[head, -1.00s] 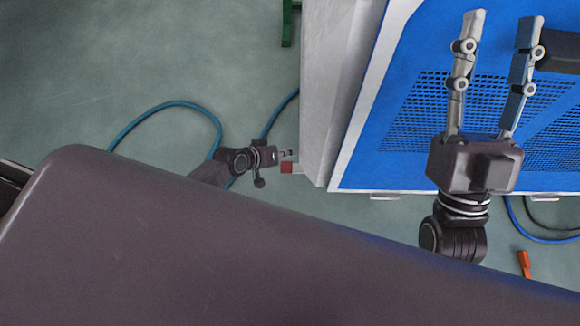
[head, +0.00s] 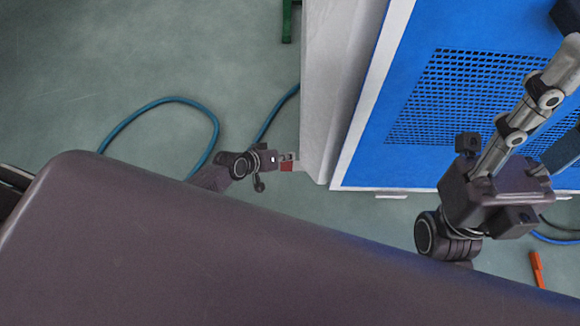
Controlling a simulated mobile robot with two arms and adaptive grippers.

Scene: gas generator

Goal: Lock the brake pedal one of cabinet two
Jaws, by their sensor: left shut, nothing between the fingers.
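The cabinet (head: 328,85) fills the upper right, with a pale side and a blue face with a perforated grille. A small red piece (head: 287,167), which looks like the brake pedal, sticks out low at the cabinet's left corner. My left gripper (head: 287,158) is shut and empty, its tip overlapping the red piece from above in the picture. I cannot tell whether they touch. My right gripper (head: 563,105) is open in front of the blue face, its fingers partly cut off by the right edge.
Blue hoses (head: 172,100) lie on the green-grey floor left of the cabinet. A green post (head: 287,22) stands at the top. An orange object (head: 537,268) lies at lower right. My own dark body covers the bottom. The floor at upper left is clear.

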